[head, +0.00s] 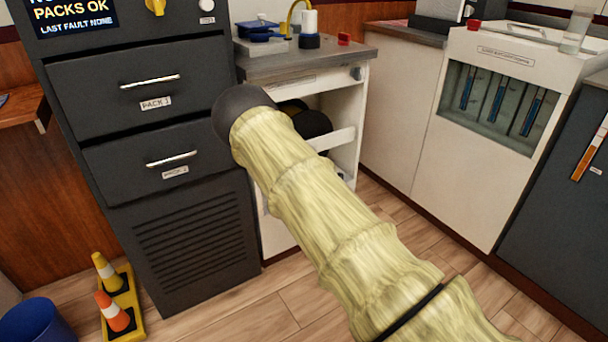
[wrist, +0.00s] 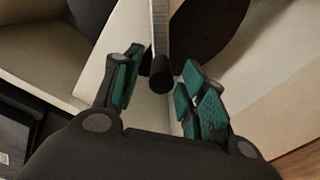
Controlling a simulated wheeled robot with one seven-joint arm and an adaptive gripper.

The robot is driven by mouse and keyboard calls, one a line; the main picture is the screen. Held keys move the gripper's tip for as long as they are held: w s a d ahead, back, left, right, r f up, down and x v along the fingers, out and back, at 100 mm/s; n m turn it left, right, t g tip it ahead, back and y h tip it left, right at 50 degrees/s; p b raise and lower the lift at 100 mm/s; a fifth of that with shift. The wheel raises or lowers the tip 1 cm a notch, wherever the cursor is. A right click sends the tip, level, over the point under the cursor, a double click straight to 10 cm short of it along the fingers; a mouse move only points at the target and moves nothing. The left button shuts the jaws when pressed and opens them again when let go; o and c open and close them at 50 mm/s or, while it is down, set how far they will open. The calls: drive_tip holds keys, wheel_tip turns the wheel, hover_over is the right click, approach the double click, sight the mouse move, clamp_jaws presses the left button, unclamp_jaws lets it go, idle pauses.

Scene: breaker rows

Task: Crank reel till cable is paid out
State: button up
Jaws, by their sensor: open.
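In the wrist view my gripper (wrist: 161,68) is open. Its green-padded fingers stand on either side of a short black crank handle (wrist: 161,80), with gaps showing on both sides. A grey metal crank arm (wrist: 160,25) runs up from the handle. Behind it is a dark round face (wrist: 208,25), apparently the reel. In the head view a dark round shape (head: 312,124), with a bit of yellow beside it, shows in the open white cabinet; I cannot tell whether it is the reel. My sleeved arm hides the gripper there. No paid-out cable is clearly visible.
A dark drawer cabinet (head: 160,130) stands left of my arm. The white cabinet's top (head: 290,62) holds small items. A white unit with a glass window (head: 495,105) is at right. Yellow and orange cones (head: 115,310) and a blue bin (head: 38,318) are on the floor at lower left.

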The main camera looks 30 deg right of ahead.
drive_tip(key=s, duration=1.1)
drive_tip(key=shift+d, duration=0.4)
drive_tip(key=shift+w, duration=0.1)
